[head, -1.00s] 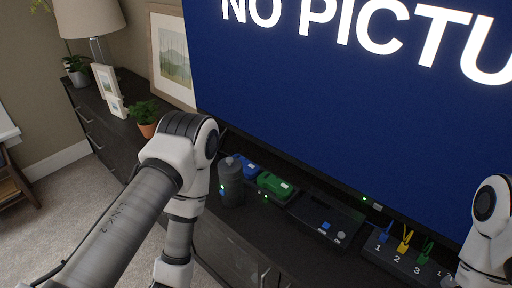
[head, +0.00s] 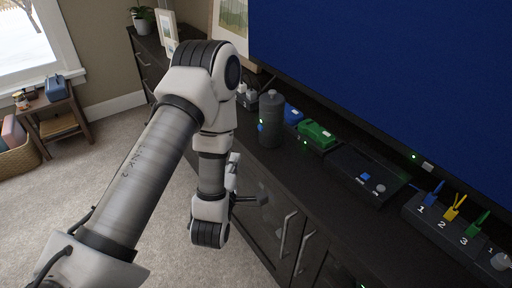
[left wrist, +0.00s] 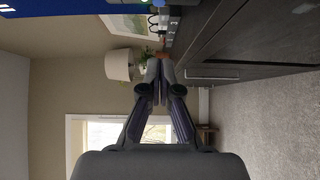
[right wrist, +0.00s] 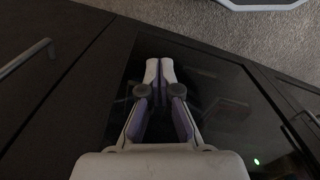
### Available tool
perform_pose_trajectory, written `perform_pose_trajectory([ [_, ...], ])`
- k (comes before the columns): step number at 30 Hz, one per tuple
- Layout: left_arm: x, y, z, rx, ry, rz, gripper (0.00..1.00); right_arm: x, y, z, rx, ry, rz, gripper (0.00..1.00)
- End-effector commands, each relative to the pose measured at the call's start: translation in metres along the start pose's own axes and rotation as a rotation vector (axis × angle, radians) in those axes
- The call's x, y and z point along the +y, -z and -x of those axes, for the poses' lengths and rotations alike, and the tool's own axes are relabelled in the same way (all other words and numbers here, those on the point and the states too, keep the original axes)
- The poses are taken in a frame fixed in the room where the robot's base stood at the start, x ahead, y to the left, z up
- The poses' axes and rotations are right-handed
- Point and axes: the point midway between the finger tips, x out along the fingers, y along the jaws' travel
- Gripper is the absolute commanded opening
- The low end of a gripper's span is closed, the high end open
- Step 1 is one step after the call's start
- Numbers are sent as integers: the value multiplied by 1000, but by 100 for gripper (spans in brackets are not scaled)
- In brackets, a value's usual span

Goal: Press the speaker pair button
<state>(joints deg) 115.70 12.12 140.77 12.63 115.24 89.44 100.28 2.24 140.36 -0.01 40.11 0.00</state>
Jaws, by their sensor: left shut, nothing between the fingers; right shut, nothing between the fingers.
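A dark grey cylinder (head: 271,122), which looks like the speaker, stands upright on the black cabinet. A small blue button (head: 261,127) with a green light beside it shows low on its left side. My left arm stands in front of the cabinet, left of the cylinder. My left gripper (head: 234,170) is partly hidden behind its own arm, below the cabinet top and apart from the cylinder. In the left wrist view its fingers (left wrist: 159,75) are shut and empty, pointing along the cabinet. In the right wrist view my right gripper (right wrist: 159,68) is shut and empty before the cabinet's glass front.
A green device (head: 316,137) and a blue one (head: 293,115) stand right of the cylinder. The television (head: 390,75) rises behind. Carpet in front is clear.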

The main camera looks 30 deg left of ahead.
Motion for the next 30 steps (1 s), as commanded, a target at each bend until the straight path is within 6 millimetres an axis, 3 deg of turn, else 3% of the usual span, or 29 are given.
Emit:
perform_pose_trajectory([
  [11, 4, 0, -9, 1, 0, 0, 0, 0, 0, 9, 0, 0, -1, 0],
  [14, 6, 0, -24, 0, 0, -1, 0, 0, 0, 18, 0, 0, -1, 0],
  [25, 3, 0, -104, -1, -1, -2, 0, 0, 0, 21, -1, 0, -1, 0],
  [30, 1, -23, -122, -4, 1, -5, 0, 0, 0, 20, -1, 0, -1, 0],
])
